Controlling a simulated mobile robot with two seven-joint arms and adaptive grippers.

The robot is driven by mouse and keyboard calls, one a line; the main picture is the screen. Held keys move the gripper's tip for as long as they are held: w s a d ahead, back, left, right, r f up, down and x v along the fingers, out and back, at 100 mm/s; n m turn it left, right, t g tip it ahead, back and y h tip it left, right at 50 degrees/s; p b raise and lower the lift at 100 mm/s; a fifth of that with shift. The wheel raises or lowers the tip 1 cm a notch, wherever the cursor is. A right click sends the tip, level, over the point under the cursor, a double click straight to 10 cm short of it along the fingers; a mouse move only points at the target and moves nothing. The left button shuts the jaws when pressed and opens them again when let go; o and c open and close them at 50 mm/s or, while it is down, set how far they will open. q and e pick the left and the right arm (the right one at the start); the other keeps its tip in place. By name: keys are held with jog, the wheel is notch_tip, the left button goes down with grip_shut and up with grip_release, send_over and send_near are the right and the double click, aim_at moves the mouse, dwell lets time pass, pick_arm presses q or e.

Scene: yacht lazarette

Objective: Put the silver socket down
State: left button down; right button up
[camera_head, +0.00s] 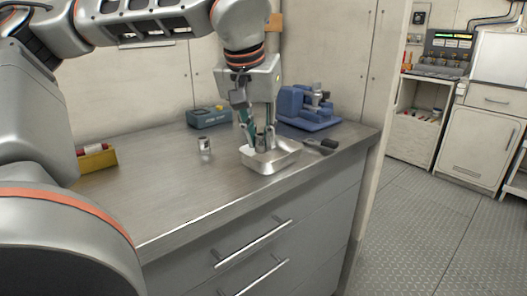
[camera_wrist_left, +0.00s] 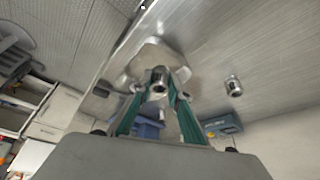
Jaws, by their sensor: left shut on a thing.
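My left gripper (camera_head: 257,132) points down over a metal tray (camera_head: 266,164) on the steel counter. It is shut on the silver socket (camera_head: 261,142), which is inside or just above the tray; I cannot tell whether it touches the tray floor. In the left wrist view the socket (camera_wrist_left: 158,80) is between the green-padded fingertips (camera_wrist_left: 157,92), with the tray (camera_wrist_left: 150,58) behind it. A second small silver socket (camera_head: 204,145) stands on the counter left of the tray, and also shows in the left wrist view (camera_wrist_left: 233,86). My right gripper is not in view.
A blue-grey device (camera_head: 209,117) stands at the back near the wall. A blue machine (camera_head: 308,108) is behind the tray to the right. A dark-handled tool (camera_head: 322,145) lies right of the tray. A yellow bin (camera_head: 96,158) is at left. The counter's front middle is clear.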

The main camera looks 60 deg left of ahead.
aim_at(259, 142)
pick_arm(q)
notch_tip(259, 142, down, 3)
jog(key=shift+w+f+b, duration=0.1)
jog(key=shift+w+b, duration=0.05)
jog(key=shift+b, duration=0.15)
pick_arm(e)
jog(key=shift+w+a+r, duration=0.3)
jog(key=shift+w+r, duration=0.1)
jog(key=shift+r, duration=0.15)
pick_arm(q)
jog(key=c, duration=2.2)
grip_release()
jog(key=shift+o, duration=0.2)
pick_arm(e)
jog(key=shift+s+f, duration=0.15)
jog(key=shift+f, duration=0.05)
